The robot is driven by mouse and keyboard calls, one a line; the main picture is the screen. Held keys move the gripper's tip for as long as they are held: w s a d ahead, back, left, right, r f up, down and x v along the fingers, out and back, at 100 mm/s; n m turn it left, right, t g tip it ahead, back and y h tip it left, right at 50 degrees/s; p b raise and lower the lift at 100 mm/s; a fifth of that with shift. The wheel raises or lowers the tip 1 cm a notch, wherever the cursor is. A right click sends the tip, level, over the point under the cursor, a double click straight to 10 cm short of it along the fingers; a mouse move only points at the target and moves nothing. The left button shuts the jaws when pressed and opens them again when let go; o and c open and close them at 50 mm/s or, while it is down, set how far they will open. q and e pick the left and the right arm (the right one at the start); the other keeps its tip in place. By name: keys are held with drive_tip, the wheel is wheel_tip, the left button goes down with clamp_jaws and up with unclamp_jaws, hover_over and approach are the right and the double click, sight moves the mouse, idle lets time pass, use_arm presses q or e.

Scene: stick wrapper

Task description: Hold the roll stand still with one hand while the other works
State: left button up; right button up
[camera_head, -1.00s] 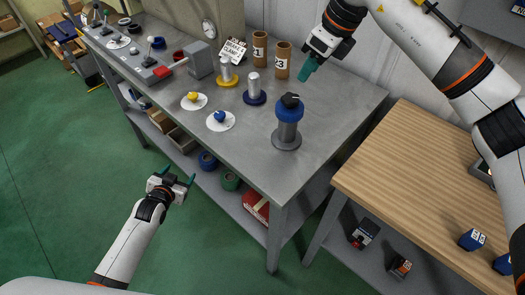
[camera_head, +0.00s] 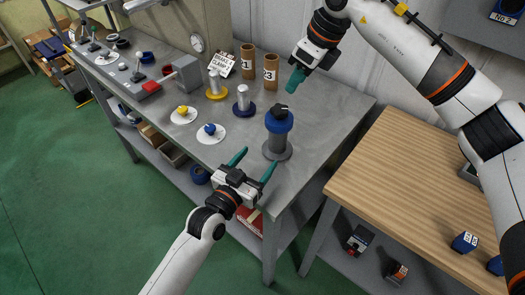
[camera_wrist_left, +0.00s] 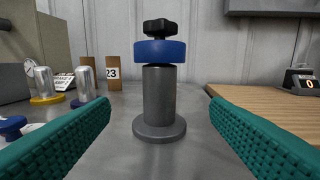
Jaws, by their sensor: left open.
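The roll stand (camera_head: 277,143) is a grey post on a round base, upright near the front right edge of the grey bench. A blue roll (camera_head: 279,121) and a black knob (camera_head: 280,111) sit at its top. My left gripper (camera_head: 254,162) is open and empty at the bench's front edge, apart from the stand. In the left wrist view, the stand (camera_wrist_left: 159,95) is centred ahead between the teal fingers, beyond their tips. My right gripper (camera_head: 294,80) hangs above the bench behind the stand, fingers pointing down; its opening is hard to make out.
Two cardboard tubes (camera_head: 271,72) stand behind. A yellow-based spool post (camera_head: 215,87) and a blue-based one (camera_head: 242,101) stand left of the roll stand. White discs with a yellow knob (camera_head: 183,111) and a blue knob (camera_head: 210,130) lie nearer. A wooden table (camera_head: 400,170) is at right.

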sight(274, 140)
use_arm(q)
drive_tip(key=x, duration=1.1)
drive_tip(key=shift+w+d, duration=0.1)
drive_tip(key=shift+w, duration=0.15)
